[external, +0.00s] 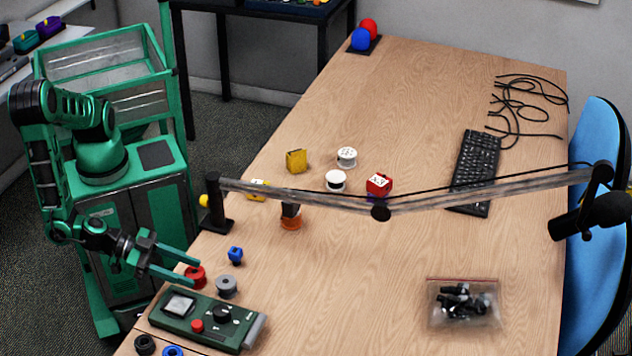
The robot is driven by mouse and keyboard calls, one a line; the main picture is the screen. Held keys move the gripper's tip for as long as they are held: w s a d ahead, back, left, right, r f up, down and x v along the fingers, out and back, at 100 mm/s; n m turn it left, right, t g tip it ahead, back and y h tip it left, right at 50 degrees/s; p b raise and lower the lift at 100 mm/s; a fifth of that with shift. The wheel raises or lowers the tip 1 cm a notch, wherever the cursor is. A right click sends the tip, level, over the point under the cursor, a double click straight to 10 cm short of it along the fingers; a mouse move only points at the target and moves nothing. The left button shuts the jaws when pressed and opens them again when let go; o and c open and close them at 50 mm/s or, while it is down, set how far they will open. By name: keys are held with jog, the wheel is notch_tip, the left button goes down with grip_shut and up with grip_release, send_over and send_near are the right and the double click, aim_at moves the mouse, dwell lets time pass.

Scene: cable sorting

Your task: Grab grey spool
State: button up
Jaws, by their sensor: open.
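The grey spool (227,286) stands on the wooden table near its left edge, just right of a red spool (195,276). My gripper (192,272) is open, with its two green fingers pointing right toward the table. The fingertips are close to the red spool, to the left of the grey spool and apart from it. Whether the fingers touch or only overlap the red spool in this view, I cannot tell. Nothing is seen held between the fingers.
A green control box (205,318) lies just in front of the spools. A small blue piece (236,255) stands behind them. A microphone boom (300,200) crosses above the table. A bag of black parts (463,305) lies at right. The table's centre front is clear.

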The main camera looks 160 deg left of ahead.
aim_at(221, 281)
jog(key=x, duration=1)
jog(key=shift+w+a, duration=0.1)
jog(key=shift+a, duration=0.2)
jog(key=shift+c, duration=0.3)
jog(key=c, duration=0.6)
